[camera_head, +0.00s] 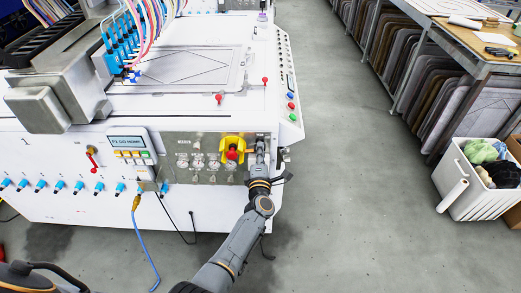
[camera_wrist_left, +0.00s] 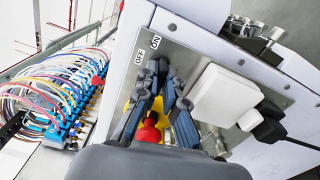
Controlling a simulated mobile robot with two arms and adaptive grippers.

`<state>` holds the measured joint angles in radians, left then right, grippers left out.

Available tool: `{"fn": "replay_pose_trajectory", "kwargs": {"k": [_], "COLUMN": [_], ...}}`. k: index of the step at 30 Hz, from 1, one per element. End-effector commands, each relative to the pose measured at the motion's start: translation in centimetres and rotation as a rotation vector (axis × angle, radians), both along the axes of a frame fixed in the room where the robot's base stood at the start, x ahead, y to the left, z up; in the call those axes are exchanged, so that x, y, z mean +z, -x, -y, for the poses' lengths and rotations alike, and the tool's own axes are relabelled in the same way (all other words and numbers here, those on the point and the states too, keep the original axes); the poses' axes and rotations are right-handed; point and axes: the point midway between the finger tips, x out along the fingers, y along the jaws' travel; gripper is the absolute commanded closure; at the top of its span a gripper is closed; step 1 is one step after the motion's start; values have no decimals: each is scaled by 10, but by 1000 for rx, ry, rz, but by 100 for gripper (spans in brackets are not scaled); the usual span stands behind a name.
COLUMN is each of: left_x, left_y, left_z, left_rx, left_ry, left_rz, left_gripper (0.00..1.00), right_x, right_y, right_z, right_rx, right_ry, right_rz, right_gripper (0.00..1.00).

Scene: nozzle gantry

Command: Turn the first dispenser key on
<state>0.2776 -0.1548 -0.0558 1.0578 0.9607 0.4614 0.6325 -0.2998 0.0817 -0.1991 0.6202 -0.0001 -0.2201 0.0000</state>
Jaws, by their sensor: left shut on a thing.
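My left gripper (camera_head: 261,146) reaches the right end of the metal control panel (camera_head: 205,172) on the machine's front. In the left wrist view its two blue-grey fingers (camera_wrist_left: 158,72) are closed in at the panel beside the OFF and ON labels (camera_wrist_left: 147,49). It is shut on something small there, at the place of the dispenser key. The fingers hide the key itself, so I cannot tell which way it points. My right gripper is not in view.
A red emergency-stop button (camera_head: 232,154) on a yellow base sits just left of the gripper and also shows close to the fingers (camera_wrist_left: 150,132). Several gauges (camera_head: 198,161) line the panel. A white box (camera_wrist_left: 224,96) projects beside the fingers. The grey floor (camera_head: 350,190) to the right is clear.

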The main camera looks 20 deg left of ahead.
Motion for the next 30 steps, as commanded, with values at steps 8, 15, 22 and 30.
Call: {"fn": "replay_pose_trajectory", "kwargs": {"k": [8,15,22,30], "left_x": [-2,-2,-2,-2], "left_y": [1,0,1,0], "left_z": [1,1,1,1], "left_rx": [-1,-1,-2,-1], "left_ry": [-97,-123,-125,-124], "left_rz": [-32,-38,-39,-39], "left_gripper": [100,100,100,69], "right_x": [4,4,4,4], "right_y": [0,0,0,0], "right_z": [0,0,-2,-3], "right_rx": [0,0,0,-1], "right_ry": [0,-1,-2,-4], "right_rz": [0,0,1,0], "right_gripper": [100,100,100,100]}}
